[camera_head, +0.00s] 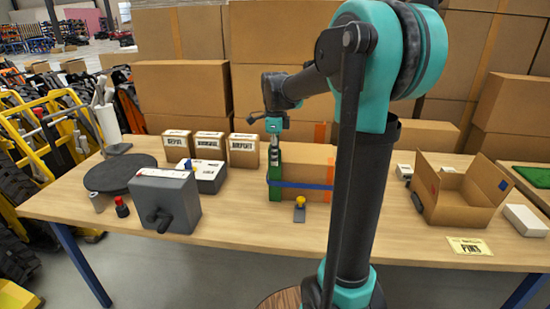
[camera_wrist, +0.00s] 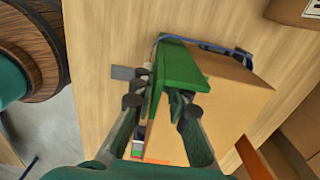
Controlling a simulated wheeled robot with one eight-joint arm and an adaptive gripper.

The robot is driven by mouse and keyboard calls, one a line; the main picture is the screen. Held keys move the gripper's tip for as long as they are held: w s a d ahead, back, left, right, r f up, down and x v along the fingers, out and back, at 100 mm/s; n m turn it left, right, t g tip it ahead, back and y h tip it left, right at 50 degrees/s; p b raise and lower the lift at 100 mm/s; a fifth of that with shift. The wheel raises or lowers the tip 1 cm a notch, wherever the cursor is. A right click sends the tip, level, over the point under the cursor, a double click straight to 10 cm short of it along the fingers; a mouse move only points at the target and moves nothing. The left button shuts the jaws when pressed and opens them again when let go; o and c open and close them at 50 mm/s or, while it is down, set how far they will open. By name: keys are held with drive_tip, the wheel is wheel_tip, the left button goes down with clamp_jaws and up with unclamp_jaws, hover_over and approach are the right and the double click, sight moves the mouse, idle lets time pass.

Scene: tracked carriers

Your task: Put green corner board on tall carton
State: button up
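The tall carton (camera_head: 306,162) stands on the table, a brown box with a blue strap (camera_head: 303,186) around it and an orange strip on its right. It fills the right of the wrist view (camera_wrist: 235,110). The green corner board (camera_head: 275,180) is upright at the carton's left front edge; its top end faces the wrist camera (camera_wrist: 185,66). In the head view the strap meets the board low down. My gripper (camera_head: 274,150) points down at the board's upper part. In the wrist view its fingers (camera_wrist: 162,103) lie on both sides of the board and appear closed on it. Exact seating against the carton is partly hidden.
A yellow-knobbed buckle (camera_head: 299,210) lies in front of the carton. Small labelled boxes (camera_head: 209,146), a white box (camera_head: 204,175) and a grey device (camera_head: 166,200) stand left. An open carton (camera_head: 455,195) stands right. Large cartons (camera_head: 183,88) rise behind.

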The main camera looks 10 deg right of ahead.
wheel_tip(320, 180, up, 13)
drive_tip(key=shift+f, duration=0.2)
idle(0.4)
